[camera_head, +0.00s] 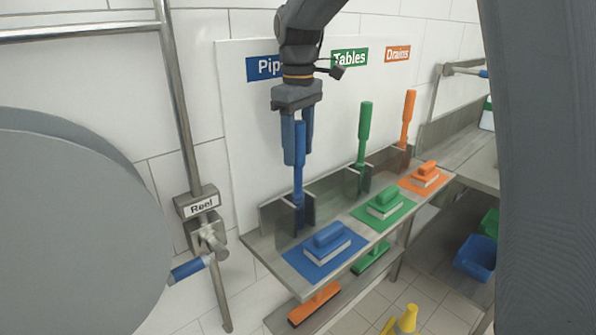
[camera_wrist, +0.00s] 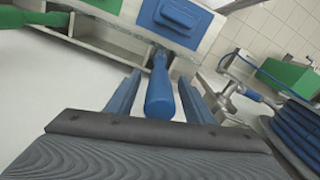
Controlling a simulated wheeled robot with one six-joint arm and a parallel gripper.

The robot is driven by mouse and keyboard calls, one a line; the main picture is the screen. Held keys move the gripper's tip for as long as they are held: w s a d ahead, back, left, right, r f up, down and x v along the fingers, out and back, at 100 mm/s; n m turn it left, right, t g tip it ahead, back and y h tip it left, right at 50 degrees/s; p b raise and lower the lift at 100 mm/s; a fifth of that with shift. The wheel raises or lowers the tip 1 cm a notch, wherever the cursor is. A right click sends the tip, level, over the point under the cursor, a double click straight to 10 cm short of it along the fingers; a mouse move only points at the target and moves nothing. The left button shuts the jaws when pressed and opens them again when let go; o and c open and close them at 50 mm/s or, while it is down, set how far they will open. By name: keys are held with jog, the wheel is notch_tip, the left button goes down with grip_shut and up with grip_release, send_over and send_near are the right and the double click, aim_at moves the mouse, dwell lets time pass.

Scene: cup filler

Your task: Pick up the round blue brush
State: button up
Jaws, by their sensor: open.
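The round blue brush stands upright in a metal holder (camera_head: 308,212) below the sign for pipes, with its blue handle (camera_head: 298,175) pointing up. My gripper (camera_head: 297,145) is at the top of this handle, coming from above, with its jaws open. In the wrist view the handle (camera_wrist: 160,92) shows between the two blue fingers of my gripper (camera_wrist: 158,100), with a gap on each side. The lower end of the brush is hidden in the holder.
A flat blue brush (camera_head: 328,240) lies on a blue mat in front of the holder. A green upright brush (camera_head: 364,135) and an orange one (camera_head: 407,120) stand to the right. A large grey reel (camera_head: 75,220) fills the left, with a pipe (camera_head: 178,95) beside it.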

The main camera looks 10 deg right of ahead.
jog(key=shift+f, duration=0.7)
jog(key=c, duration=1.1)
